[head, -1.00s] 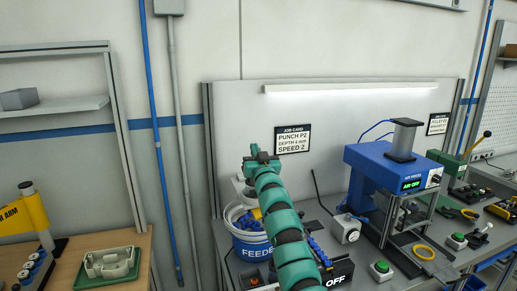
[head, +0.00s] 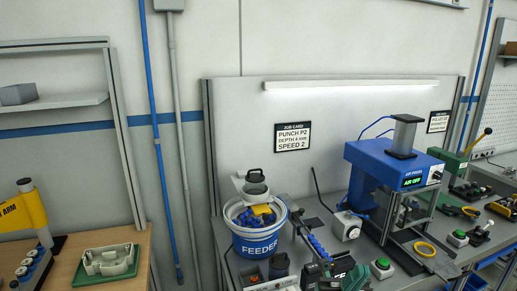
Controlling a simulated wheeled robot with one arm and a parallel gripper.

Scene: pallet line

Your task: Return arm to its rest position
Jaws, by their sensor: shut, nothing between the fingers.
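My gripper (head: 322,272) shows only in part, low at the bottom edge of the head view, dark with green parts. It is in front of the bench, right of the feeder bucket, and its fingers look shut with nothing held. Most of my arm is out of the picture.
The blue feeder bucket (head: 258,243) holds blue parts. The air press (head: 395,166), its display reading AIR OFF, stands to the right beside a green-button box (head: 382,268). A wooden table at left bears a grey casting (head: 107,260) on a green tray.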

